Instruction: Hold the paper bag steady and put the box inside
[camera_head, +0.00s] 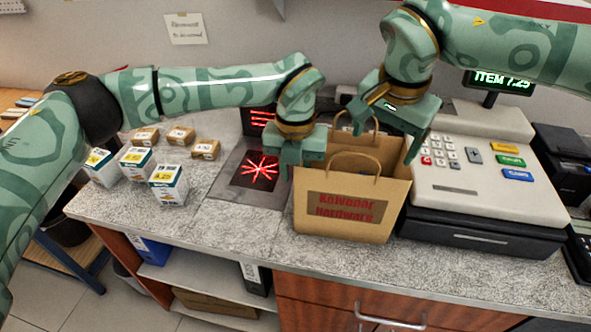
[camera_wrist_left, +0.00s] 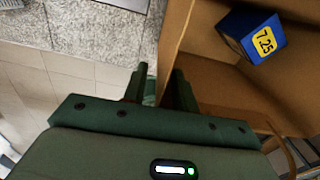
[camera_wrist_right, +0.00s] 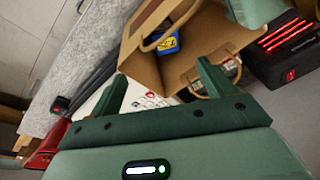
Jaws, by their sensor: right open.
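The brown paper bag (camera_head: 340,222) stands upright on the counter with its top open and two handles up. A blue box with a yellow 7.25 label (camera_wrist_left: 250,36) lies inside the bag; it also shows in the right wrist view (camera_wrist_right: 167,43). My left gripper (camera_head: 303,165) is at the bag's left top edge, shut on the bag's wall (camera_wrist_left: 174,45), one finger inside and one outside. My right gripper (camera_head: 388,135) is open and empty, above the bag's right side.
Several white boxes (camera_head: 169,186) and small brown boxes (camera_head: 146,137) stand on the counter's left. A scanner plate (camera_head: 255,172) with red lines lies left of the bag. The cash register (camera_head: 470,185) stands close on the right. The counter's front edge is near the bag.

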